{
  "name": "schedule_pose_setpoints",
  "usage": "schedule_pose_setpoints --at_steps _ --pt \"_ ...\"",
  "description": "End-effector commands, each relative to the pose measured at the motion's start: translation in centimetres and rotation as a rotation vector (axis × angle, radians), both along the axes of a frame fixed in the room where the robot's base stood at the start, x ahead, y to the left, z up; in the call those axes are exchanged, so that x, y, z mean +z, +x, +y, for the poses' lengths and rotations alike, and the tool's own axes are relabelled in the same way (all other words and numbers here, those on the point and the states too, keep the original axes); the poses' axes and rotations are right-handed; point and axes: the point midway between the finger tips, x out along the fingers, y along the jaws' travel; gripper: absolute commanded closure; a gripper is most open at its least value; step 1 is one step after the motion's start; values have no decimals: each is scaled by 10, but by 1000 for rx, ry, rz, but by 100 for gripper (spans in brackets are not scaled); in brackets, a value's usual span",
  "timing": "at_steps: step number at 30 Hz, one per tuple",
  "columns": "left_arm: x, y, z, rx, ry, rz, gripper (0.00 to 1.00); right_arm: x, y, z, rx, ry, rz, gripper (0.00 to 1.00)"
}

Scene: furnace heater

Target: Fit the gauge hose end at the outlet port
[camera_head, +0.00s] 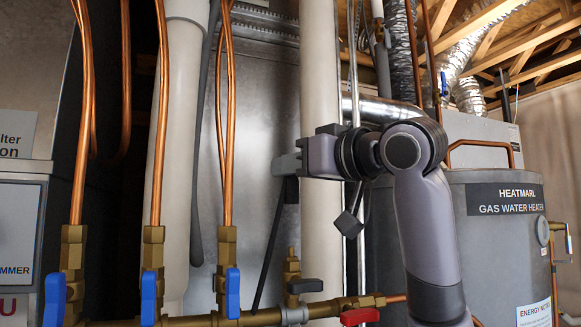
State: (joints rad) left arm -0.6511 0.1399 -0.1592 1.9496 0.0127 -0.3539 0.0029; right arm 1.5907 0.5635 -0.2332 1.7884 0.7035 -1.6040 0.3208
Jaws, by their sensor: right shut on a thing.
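My right gripper (284,163) reaches in from the right, in front of the pale vertical pipe, and its fingers point left. It is shut on a dark, thin hose (270,245), which slants down and left from the fingers toward the brass manifold. A small dark block (292,190) hangs just under the fingers; I cannot tell if it is the hose end. An upright brass port (291,262) with a black-handled valve (305,286) stands on the manifold, below the gripper and apart from it. The hose's lower end is unclear. My left gripper is out of view.
The brass manifold (340,306) runs along the bottom, with blue valve handles (148,298) and a red handle (360,317). Copper tubes (159,120) and a hanging grey hose (197,185) are at left. A grey water heater (505,255) stands at right.

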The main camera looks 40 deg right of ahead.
Motion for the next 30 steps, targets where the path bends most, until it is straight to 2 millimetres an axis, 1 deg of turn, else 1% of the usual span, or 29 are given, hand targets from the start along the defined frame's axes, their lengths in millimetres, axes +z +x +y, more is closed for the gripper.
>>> schedule_pose_setpoints --at_steps 2,5,18,21,30 --pt "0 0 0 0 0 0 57 1 -1 0 0 0 0 100" --pt "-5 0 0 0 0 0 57 -5 -1 0 0 0 1 100" --pt "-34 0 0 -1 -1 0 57 -42 -1 0 0 0 0 100" --pt "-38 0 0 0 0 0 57 -48 -1 0 0 0 0 100" --pt "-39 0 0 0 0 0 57 -49 -1 0 0 0 0 100"
